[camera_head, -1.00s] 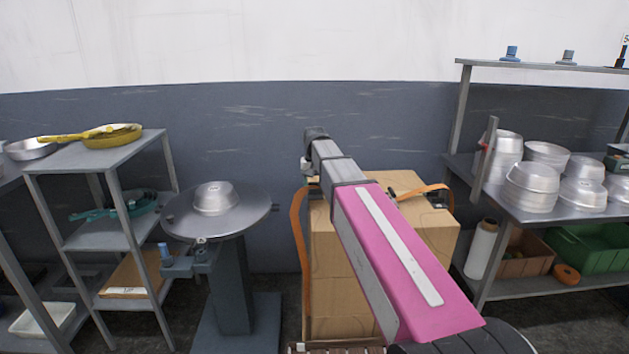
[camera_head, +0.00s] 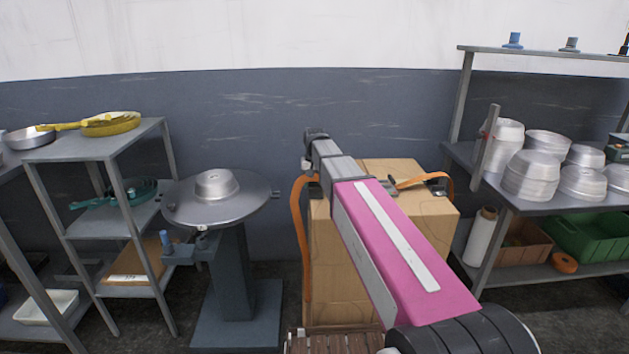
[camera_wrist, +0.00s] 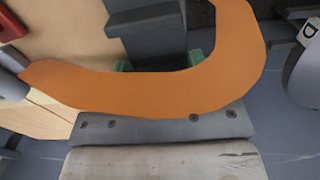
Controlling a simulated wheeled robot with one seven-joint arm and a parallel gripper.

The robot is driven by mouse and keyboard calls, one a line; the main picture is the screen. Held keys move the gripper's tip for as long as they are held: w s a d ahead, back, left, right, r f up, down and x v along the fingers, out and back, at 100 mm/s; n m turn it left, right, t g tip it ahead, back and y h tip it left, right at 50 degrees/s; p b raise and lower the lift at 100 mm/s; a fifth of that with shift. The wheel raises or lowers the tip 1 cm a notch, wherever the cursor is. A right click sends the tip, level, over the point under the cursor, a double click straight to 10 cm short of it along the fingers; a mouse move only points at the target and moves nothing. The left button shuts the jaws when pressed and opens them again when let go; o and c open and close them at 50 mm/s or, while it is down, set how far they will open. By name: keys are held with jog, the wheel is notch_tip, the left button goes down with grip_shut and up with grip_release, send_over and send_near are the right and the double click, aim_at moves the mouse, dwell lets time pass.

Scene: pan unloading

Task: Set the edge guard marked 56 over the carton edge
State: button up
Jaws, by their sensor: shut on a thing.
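The tan carton (camera_head: 385,240) stands upright in the middle of the head view, partly behind my arm. Orange strap (camera_head: 300,230) hangs down its left side. It rises again near a dark fitting (camera_head: 437,184) at the top right. My gripper (camera_head: 308,166) is small and mostly hidden, by the carton's upper left.
A round pedestal table (camera_head: 250,205) with a metal pan (camera_head: 217,184) stands left of the carton. A shelf (camera_head: 95,150) with yellow pans is farther left. A rack (camera_head: 510,192) with stacked pans stands close on the right. Some floor shows between them.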

jog(key=shift+f, duration=0.1)
dwell(0.3)
jog(key=o, duration=1)
